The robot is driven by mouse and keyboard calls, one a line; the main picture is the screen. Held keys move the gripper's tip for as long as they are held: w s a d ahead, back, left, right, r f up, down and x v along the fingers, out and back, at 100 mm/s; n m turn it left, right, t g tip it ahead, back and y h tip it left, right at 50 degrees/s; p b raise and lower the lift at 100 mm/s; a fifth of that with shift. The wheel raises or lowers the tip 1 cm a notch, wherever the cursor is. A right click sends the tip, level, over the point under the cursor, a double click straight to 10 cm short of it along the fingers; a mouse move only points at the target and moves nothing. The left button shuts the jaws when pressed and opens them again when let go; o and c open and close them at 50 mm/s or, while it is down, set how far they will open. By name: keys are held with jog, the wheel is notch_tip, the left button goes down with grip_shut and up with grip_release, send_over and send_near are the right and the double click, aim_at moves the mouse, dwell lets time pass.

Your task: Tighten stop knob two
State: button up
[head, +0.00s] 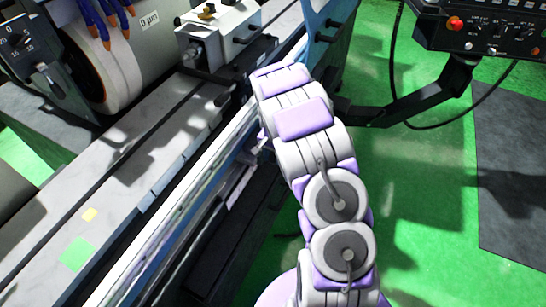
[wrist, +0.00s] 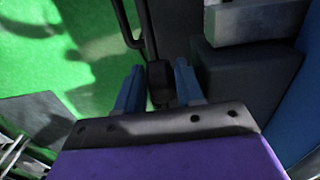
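In the wrist view my gripper (wrist: 159,66) has its two blue fingers apart. A small dark block or knob (wrist: 160,84) shows in the gap between them. I cannot tell whether the fingers touch it, or whether it is stop knob two. In the head view my arm reaches up along the front of the grinder, and its end with the gripper is hidden. I see no label marking a stop knob.
The grinder's long grey table (head: 110,175) runs along the left. A black control box (head: 485,28) hangs at the upper right on a dark support arm (head: 425,98), close to my arm. A cable (head: 392,70) loops below it. Green floor (head: 425,190) is open at the right.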

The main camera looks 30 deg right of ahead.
jog(key=shift+c, duration=0.3)
jog(key=c, duration=0.6)
jog(key=shift+w+r+p, duration=0.1)
jog(key=shift+r+p, duration=0.05)
jog(key=shift+p, duration=0.25)
jog(key=shift+w+d+g+y+p, duration=0.15)
jog(key=shift+g+y+p, duration=0.45)
jog(key=shift+y+p, duration=0.3)
jog(key=shift+w+d+g+y+p, duration=0.1)
jog(key=shift+g+y+p, duration=0.5)
jog(key=shift+p, duration=0.25)
jog(key=shift+w+d+g+y+p, duration=0.1)
jog(key=shift+g+y+p, duration=0.3)
jog(key=shift+y+p, duration=0.4)
jog(key=o, duration=0.7)
jog(key=shift+c, duration=0.2)
jog(key=shift+s+d, duration=0.1)
